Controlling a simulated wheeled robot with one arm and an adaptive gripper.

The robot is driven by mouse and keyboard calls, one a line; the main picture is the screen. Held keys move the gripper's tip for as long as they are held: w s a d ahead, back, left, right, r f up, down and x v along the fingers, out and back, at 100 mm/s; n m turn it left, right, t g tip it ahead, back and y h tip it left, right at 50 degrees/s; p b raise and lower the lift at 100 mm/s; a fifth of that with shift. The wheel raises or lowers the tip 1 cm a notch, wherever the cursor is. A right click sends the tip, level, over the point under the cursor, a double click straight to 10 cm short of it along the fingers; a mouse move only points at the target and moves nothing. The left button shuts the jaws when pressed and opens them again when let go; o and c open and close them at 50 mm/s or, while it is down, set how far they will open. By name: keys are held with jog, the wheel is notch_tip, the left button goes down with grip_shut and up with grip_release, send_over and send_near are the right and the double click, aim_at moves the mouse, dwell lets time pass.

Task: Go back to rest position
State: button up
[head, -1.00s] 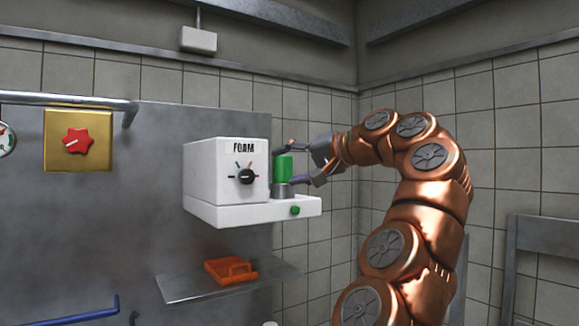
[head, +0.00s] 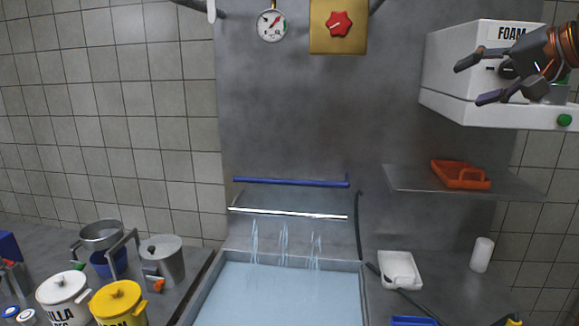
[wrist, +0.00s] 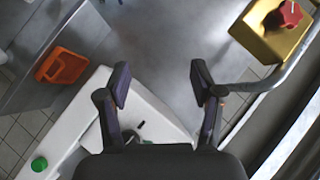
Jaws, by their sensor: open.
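My gripper (head: 474,82) is at the upper right of the head view, in front of the white FOAM machine (head: 452,72). Its two fingers are spread apart with nothing between them. In the wrist view the open fingers (wrist: 160,88) frame the grey metal wall panel. The white FOAM machine (wrist: 160,112) lies below and left of the fingers there, with its green button (wrist: 39,164) at lower left. In the head view, a bit of green shows behind my gripper on the machine; most of it is hidden.
An orange tray (head: 462,175) sits on a metal shelf (head: 410,182) below the machine. A yellow box with a red knob (head: 338,25) and a gauge (head: 271,25) are on the wall. A water-filled sink (head: 275,290) is below. Pots, including a yellow one (head: 118,305), stand at lower left.

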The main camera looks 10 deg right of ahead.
jog(key=w+a+f+n+g+y, duration=0.1)
jog(key=a+f+n+g, duration=0.1)
jog(key=a+f, duration=0.4)
jog(key=w+a+f+n+g, duration=0.15)
jog(key=a+f, duration=0.25)
jog(key=a, duration=0.4)
jog(key=s+a+f+n+g, duration=0.2)
jog(key=s+a+f+g, duration=0.25)
jog(key=a+f, duration=0.65)
jog(key=s+f+n+g+h, duration=0.2)
jog(key=s+f+g+h, duration=0.2)
jog(key=s+f, duration=2)
notch_tip(320, 180, down, 2)
jog(key=shift+f+g+h, duration=0.25)
jog(key=shift+g+h, duration=0.05)
jog(key=shift+g, duration=0.8)
